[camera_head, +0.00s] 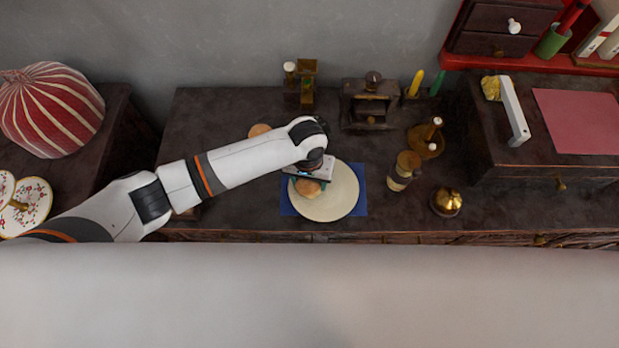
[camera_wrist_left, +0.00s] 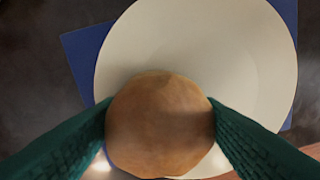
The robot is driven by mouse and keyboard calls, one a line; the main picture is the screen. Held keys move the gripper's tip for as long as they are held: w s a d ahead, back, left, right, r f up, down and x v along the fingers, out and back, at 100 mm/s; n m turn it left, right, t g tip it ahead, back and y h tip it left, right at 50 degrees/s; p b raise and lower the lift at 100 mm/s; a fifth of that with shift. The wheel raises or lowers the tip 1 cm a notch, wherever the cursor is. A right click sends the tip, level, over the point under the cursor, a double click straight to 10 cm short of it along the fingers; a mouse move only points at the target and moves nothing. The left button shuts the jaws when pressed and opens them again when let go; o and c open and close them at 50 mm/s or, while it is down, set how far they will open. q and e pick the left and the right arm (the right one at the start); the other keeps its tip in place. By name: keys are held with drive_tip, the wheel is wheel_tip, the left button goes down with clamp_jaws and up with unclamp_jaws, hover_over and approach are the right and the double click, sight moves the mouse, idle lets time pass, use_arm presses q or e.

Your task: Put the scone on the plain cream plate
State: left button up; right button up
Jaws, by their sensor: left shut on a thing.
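The scone (camera_head: 308,188) is round and golden brown. It is over the left part of the plain cream plate (camera_head: 338,200) in the head view. In the left wrist view the scone (camera_wrist_left: 160,125) sits between the two green fingers of my left gripper (camera_wrist_left: 160,122), which is shut on it. The plate (camera_wrist_left: 200,45) spreads behind and below the scone in that view. I cannot tell whether the scone touches the plate. My left gripper (camera_head: 310,180) is partly hidden by its own wrist in the head view. My right gripper is not in view.
The plate lies on a blue mat (camera_head: 362,185) on a dark cabinet top. To its right stand a cork-topped jar (camera_head: 404,170) and a brass bell-like object (camera_head: 446,201). Behind are a dark wooden box (camera_head: 369,105) and a brass stand (camera_head: 307,82). Another round brown thing (camera_head: 260,130) shows behind my arm.

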use_arm(q)
drive_tip(key=shift+f, duration=0.15)
drive_tip(key=o, duration=1)
wheel_tip(320, 180, up, 11)
drive_tip(key=shift+a+r, duration=0.1)
drive_tip(key=shift+r, duration=0.6)
